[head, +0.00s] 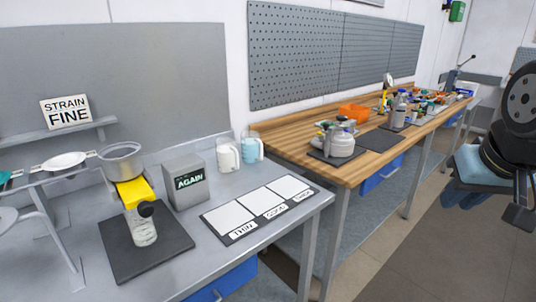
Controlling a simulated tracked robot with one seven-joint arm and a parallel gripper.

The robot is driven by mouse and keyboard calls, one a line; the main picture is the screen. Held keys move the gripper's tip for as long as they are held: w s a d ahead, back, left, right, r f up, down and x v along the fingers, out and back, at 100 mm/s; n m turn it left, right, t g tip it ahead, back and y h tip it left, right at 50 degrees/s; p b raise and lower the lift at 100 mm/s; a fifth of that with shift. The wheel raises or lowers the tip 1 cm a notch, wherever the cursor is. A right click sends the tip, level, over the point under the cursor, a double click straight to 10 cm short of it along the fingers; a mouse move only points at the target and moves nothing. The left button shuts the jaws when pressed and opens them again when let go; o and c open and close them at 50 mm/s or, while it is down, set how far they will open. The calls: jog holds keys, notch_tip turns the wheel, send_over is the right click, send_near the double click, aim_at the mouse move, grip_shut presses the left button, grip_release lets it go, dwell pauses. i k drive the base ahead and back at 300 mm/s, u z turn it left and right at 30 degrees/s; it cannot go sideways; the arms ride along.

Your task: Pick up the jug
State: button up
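Two jug-like vessels with handles stand at the back of the grey bench: a whitish jug (227,155) and, just to its right, a light blue jug (252,148). Both look upright, and I cannot tell which one the task means. Dark parts of my arm fill the right edge, far from both jugs. My gripper (519,212) seems to be at the lower end of these dark parts, cut by the picture edge. Its fingers do not show clearly, and I see nothing held in it.
Left of the jugs stand a grey box marked AGAIN (187,180) and a metal pot (121,161) above a clear bottle (141,227). A board with white panels (259,209) lies in front of them. The wooden bench (292,149) behind is cluttered. Floor is open at right.

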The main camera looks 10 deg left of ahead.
aim_at(250, 142)
jog(key=u, duration=0.2)
jog(key=i, duration=0.9)
jog(key=z, duration=0.1)
